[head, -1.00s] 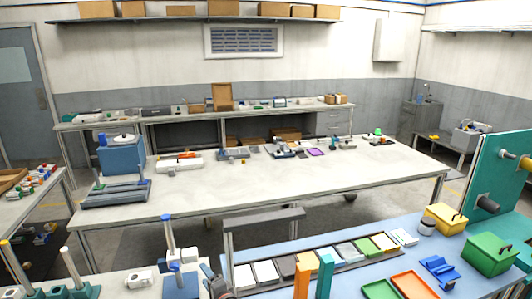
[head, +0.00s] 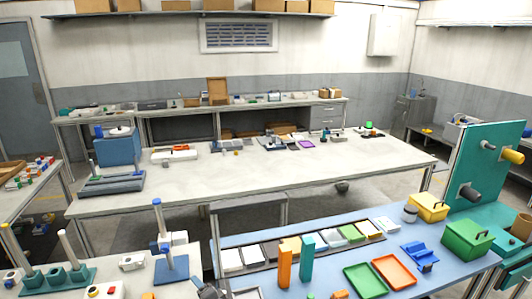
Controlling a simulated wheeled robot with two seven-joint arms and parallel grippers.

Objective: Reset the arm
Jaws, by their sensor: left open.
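My left gripper (head: 208,291) shows only in part at the bottom edge of the head view, a dark shape left of the blue bench's near end. Its fingers are small and cut off by the frame; it is open, and I see nothing held in it. Most of my left arm is out of view. My right gripper is not in view.
The blue bench (head: 333,263) carries an orange post (head: 285,264), a teal post (head: 307,262), a green tray (head: 365,280), an orange tray (head: 393,271), a green box (head: 467,239) and a yellow box (head: 429,207). A teal panel (head: 484,175) with spindles stands right. A blue-based post stand (head: 170,268) is left.

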